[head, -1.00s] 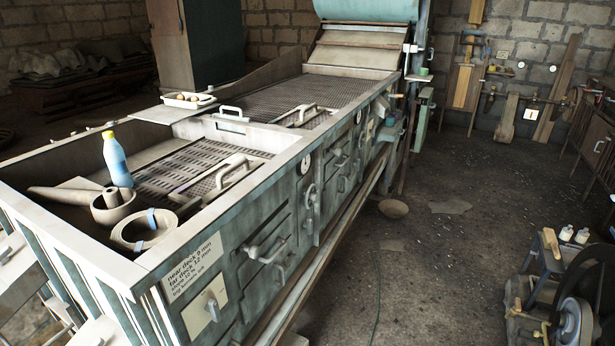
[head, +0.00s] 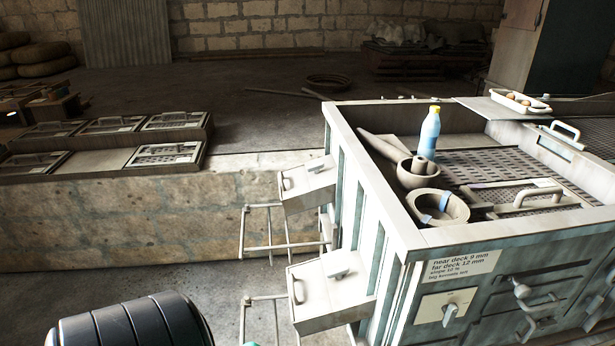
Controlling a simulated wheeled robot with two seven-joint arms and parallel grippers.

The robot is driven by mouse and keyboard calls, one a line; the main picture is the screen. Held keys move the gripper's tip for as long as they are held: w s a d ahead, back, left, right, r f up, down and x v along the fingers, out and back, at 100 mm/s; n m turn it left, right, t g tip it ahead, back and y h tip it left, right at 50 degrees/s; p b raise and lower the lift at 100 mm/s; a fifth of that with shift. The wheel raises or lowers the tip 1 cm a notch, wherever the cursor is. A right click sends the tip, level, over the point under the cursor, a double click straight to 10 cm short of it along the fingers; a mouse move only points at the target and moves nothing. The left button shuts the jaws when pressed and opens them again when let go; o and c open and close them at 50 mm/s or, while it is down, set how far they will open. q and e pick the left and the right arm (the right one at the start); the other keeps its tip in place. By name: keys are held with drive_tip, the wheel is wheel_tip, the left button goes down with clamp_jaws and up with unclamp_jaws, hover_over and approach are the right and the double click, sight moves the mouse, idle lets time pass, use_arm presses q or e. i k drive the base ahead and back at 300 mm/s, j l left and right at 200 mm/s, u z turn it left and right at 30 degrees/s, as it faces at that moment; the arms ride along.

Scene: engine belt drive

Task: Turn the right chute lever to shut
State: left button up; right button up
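Two pale metal chutes stick out from the left end of the teal sieving machine: a farther chute (head: 308,184) and a nearer chute (head: 332,296). A small lever (head: 338,270) sits on top of the nearer chute, and a small light part (head: 318,169) shows on the farther one. I cannot tell which chute the task calls right, nor whether either lever is at open or shut. Neither of my grippers is in view. A dark ribbed rounded part, probably mine, shows at the bottom left.
The machine's front panel has a switch plate (head: 449,308) and a label (head: 462,265). A blue bottle (head: 430,135) and a bowl (head: 418,173) stand on its deck. Metal frames (head: 268,232) stand by the chutes. A low block wall (head: 130,228) with framed screens lies left; bare floor shows before it.

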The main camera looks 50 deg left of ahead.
sight(338, 273)
drive_tip(key=u, duration=1.35)
